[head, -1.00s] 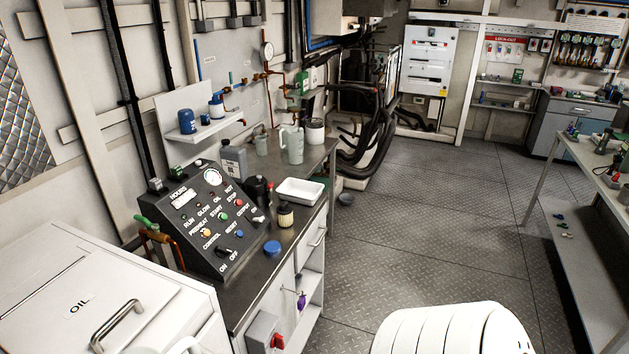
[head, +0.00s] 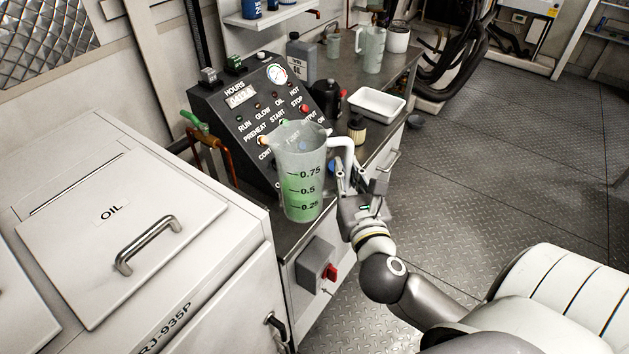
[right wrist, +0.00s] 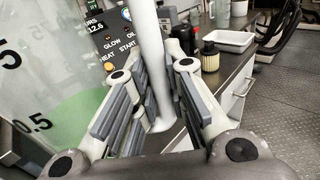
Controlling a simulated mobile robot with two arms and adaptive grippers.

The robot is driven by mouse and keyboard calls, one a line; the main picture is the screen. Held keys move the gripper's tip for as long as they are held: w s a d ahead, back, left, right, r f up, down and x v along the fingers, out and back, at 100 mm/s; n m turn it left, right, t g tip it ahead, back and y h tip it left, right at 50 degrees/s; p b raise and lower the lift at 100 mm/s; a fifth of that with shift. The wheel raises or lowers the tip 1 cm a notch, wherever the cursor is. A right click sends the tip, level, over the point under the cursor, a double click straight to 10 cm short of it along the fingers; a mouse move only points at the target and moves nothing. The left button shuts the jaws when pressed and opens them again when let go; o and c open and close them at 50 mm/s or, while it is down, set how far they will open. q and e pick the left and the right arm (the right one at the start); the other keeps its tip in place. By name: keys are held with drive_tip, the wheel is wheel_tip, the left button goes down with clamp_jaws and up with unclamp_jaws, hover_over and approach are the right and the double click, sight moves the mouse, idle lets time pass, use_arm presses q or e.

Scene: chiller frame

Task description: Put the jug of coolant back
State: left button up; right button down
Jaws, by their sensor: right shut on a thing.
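The coolant jug (head: 302,160) is a clear measuring jug with marks 0.25, 0.5 and 0.75 and green liquid up to about the 0.5 mark. It looks roughly upright, in front of the control panel. My right gripper (head: 350,178) is shut on its white handle (head: 345,150). In the right wrist view the handle (right wrist: 146,60) runs between the two fingers (right wrist: 148,100), and the jug's wall (right wrist: 45,75) fills the left side. I cannot tell whether its base touches the bench (head: 292,238). My left gripper is not in view.
The control panel (head: 235,125) stands behind the jug. A white tray (head: 377,104), a small filter (head: 357,127) and a grey bottle (head: 301,60) stand farther along the bench. Another jug (head: 371,48) is at the far end. A white OIL cabinet (head: 75,255) is at left.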

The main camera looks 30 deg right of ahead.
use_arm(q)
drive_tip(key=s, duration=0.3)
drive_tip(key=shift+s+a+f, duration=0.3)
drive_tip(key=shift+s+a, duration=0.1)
use_arm(e)
drive_tip(key=w+d+f, duration=0.7)
drive_tip(key=w+f, duration=0.3)
drive_tip(key=f, duration=0.2)
drive_tip(key=shift+d, duration=0.3)
use_arm(q)
drive_tip(key=shift+b, duration=0.3)
use_arm(e)
drive_tip(key=shift+w+f, duration=0.1)
drive_tip(key=shift+f, duration=0.1)
drive_tip(key=shift+f, duration=0.15)
drive_tip(key=c, duration=1.5)
unclamp_jaws()
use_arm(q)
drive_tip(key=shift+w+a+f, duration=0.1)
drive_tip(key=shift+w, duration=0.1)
use_arm(e)
drive_tip(key=shift+o, duration=0.2)
